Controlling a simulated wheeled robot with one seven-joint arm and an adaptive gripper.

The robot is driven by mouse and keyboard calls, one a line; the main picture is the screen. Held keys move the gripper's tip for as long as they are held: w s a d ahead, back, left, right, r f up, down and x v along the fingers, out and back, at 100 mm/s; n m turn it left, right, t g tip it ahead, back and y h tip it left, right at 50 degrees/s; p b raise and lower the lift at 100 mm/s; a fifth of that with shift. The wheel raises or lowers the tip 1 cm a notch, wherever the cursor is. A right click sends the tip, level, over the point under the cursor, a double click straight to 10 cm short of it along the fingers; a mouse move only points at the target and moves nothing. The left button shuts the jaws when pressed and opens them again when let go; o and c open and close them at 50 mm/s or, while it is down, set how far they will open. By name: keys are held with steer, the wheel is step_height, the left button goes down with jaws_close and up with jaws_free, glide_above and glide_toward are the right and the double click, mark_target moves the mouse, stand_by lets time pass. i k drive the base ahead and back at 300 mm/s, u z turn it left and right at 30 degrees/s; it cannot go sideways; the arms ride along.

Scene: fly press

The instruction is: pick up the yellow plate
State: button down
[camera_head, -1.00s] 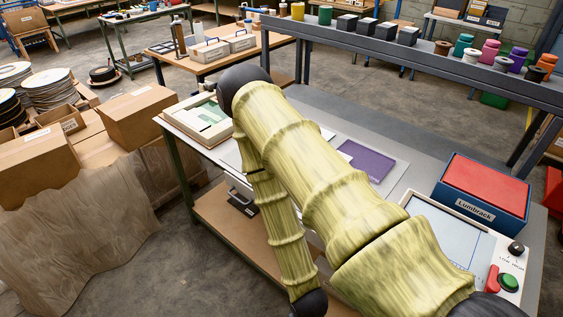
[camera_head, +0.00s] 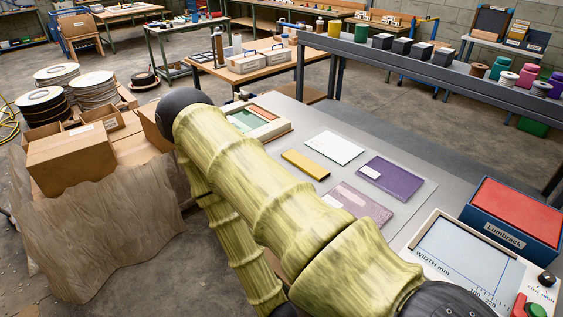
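The yellow plate (camera_head: 305,164) is a small flat bar-like piece lying on the grey bench top, just beyond my arm. It lies between a white plate (camera_head: 334,147) and my arm's upper link, and all of it appears to show. My arm crosses the middle of the view, with its elbow at the upper left and its forearm running down to the bottom edge. My gripper is out of the picture, so whether it is open or shut is hidden.
A purple plate (camera_head: 391,178) and a mauve plate (camera_head: 357,203) lie right of the yellow one. A framed tray (camera_head: 280,128) stands at the bench's far left. A measuring panel (camera_head: 462,262) and a blue box with a red top (camera_head: 512,218) are at right. A raised rail (camera_head: 425,72) runs behind.

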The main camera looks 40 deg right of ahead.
mark_target(318, 171)
steer(key=u, duration=0.2)
steer(key=i, duration=0.65)
steer(key=z, duration=2)
steer(key=i, duration=0.5)
steer(key=z, duration=1.4)
steer(key=k, duration=0.95)
steer(key=u, duration=0.7)
